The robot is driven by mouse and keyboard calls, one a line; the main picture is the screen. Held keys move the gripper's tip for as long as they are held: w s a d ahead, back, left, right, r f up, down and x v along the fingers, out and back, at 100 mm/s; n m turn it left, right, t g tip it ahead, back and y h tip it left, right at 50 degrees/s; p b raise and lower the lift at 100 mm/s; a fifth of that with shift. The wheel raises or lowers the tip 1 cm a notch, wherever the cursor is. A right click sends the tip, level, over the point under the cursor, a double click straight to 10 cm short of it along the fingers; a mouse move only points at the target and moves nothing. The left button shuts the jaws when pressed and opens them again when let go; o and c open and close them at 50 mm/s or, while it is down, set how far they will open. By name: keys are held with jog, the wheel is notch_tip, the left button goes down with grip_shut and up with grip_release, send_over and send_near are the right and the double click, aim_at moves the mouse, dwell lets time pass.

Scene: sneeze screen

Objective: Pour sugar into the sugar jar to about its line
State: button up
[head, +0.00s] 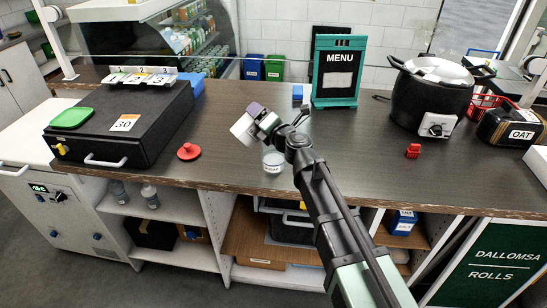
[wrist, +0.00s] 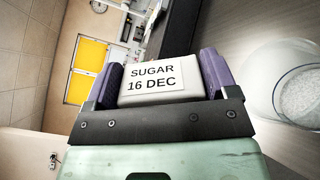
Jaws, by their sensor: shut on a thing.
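My gripper (head: 256,116) is shut on a white sugar container (head: 242,131) above the counter. In the wrist view, the purple fingers of my gripper (wrist: 162,78) press on both sides of the sugar container (wrist: 153,93), whose label reads "SUGAR 16 DEC". The container looks tilted in the head view; its opening is hidden. The clear sugar jar (head: 273,162) stands on the counter just below and to the right of the container, apart from it. The jar (wrist: 296,88) is cut off at the right of the wrist view, with white grains inside. I cannot make out its line.
A red knobbed lid (head: 189,152) lies left of the jar on the counter (head: 225,165). A black box (head: 125,125) stands at the left. A menu stand (head: 338,72) is behind, and a black pot (head: 430,95) at the right. The counter around the jar is mostly clear.

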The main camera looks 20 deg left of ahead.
jog(key=shift+w+d+f+m+b, duration=0.1)
jog(key=shift+f+m+b, duration=0.25)
jog(key=shift+m, duration=0.25)
jog(key=shift+w+d+f+m+b, duration=0.1)
jog(key=shift+f+m+b, duration=0.2)
jog(key=shift+m, duration=0.3)
dwell(2.0)
jog(key=shift+f, duration=0.1)
jog(key=shift+w+f+m+b, duration=0.1)
jog(key=shift+f+m+b, duration=0.35)
jog(key=shift+m, duration=0.35)
dwell(1.1)
jog(key=shift+d, duration=0.1)
jog(key=shift+f+m, duration=0.15)
jog(key=shift+m, duration=0.15)
dwell(0.4)
jog(key=shift+w+f+b, duration=0.1)
jog(key=shift+f+b, duration=0.05)
jog(key=shift+b, duration=0.25)
jog(key=shift+d+m, duration=0.1)
jog(key=shift+m, duration=0.3)
